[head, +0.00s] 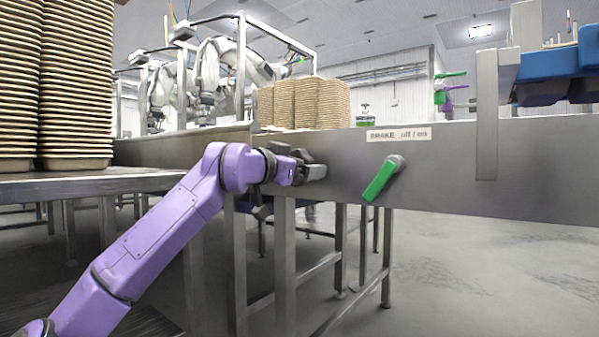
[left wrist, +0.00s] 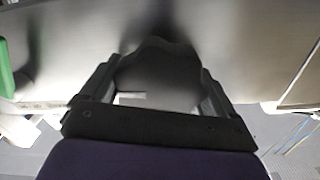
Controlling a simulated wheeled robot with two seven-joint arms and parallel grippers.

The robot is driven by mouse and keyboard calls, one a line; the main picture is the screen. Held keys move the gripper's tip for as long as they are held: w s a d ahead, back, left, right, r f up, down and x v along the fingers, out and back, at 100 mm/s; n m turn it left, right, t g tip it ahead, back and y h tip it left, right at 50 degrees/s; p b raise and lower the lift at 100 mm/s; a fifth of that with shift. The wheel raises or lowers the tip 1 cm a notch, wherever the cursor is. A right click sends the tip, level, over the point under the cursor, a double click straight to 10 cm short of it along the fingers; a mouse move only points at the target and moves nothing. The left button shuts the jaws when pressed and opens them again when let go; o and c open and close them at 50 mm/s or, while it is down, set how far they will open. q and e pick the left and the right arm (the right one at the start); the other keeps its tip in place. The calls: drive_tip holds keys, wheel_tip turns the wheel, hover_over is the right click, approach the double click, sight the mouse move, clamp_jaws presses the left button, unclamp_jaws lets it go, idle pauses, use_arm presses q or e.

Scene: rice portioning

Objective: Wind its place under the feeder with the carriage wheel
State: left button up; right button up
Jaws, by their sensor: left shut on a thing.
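My left gripper (head: 312,170) is at the front face of the long steel frame, left of the green brake lever. In the left wrist view its fingers (left wrist: 157,90) sit on both sides of a dark rounded part, which looks like the carriage wheel (left wrist: 157,62), and are shut on it. In the head view the gripper mostly hides the wheel. I cannot tell for sure which part is the feeder. My right gripper is not in view.
Tall stacks of trays (head: 75,80) stand on a steel table (head: 80,184) at left. A steel upright (head: 487,120) and blue parts (head: 550,65) overhang at upper right. Floor at lower right is clear.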

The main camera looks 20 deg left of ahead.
use_arm(q)
drive_tip(key=shift+n, duration=0.5)
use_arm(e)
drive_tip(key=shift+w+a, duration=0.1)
use_arm(q)
drive_tip(key=o, duration=0.8)
drive_tip(key=v, duration=1)
drive_tip(key=shift+s+a, duration=0.1)
drive_tip(key=shift+s, duration=0.15)
